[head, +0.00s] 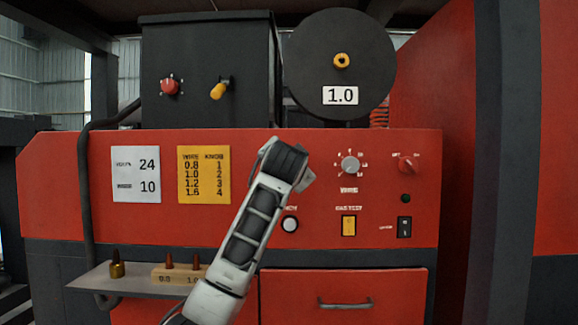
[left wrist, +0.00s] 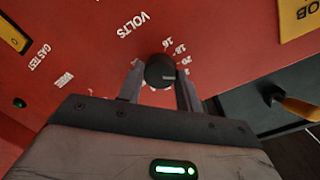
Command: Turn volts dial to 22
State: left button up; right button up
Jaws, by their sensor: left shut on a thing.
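The volts dial (left wrist: 160,71) is a round dark knob on the red panel, under the printed word VOLTS in the left wrist view. Numbers 16, 18 and 20 show along its right side; further marks are partly hidden by a finger. I cannot tell which number the dial points to. My left gripper (left wrist: 159,75) has one finger on each side of the dial and is shut on it. In the head view my left arm (head: 255,215) reaches up to the panel and hides the dial and fingertips. My right gripper is not in view.
A white card (head: 136,174) reads 24 and 10; a yellow card (head: 204,174) lists wire and knob values. The wire knob (head: 350,165), a red switch (head: 406,164) and a yellow switch (head: 349,226) are to the right. A shelf (head: 135,284) holds small tips below left.

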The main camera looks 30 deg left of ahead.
pick_arm(q)
jog(key=shift+m, duration=1)
jog(key=o, duration=1)
jog(key=shift+d, duration=0.1)
jog(key=b+v, duration=0.4)
jog(key=v, duration=1.2)
jog(key=shift+b, duration=0.3)
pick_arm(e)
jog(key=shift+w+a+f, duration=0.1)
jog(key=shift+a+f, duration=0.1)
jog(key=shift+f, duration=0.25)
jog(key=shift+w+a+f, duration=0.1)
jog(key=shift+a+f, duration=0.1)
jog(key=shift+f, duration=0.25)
